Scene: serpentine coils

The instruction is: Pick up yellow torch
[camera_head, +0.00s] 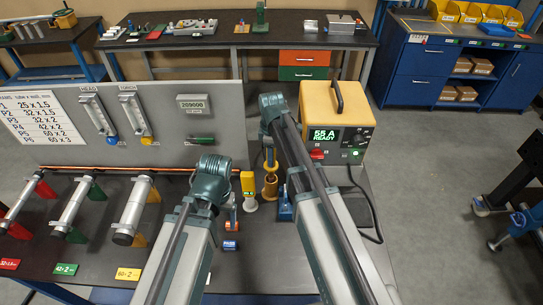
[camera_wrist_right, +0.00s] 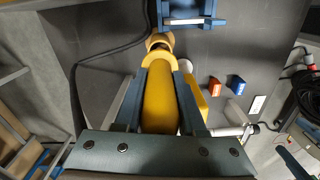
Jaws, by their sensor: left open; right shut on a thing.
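The yellow torch (camera_wrist_right: 158,100) lies lengthwise between the two blue fingers of my right gripper (camera_wrist_right: 158,84), which is shut on its handle. Its brown nozzle end and yellow collar point away toward the top of the right wrist view. In the head view the torch (camera_head: 270,186) is upright beside the yellow power unit, with my right gripper (camera_head: 269,158) at its upper part. My left arm (camera_head: 205,190) reaches in at lower middle; its teal joint shows, but its jaws are hidden behind the arm.
A yellow meter-like tool (camera_head: 248,182) stands just left of the torch. A blue stand (camera_head: 285,207), an orange piece (camera_head: 232,215) and a blue block (camera_head: 230,245) are close by. The yellow power unit (camera_head: 318,105) reads 55 A READY. A black cable (camera_head: 375,215) runs along the bench's right side.

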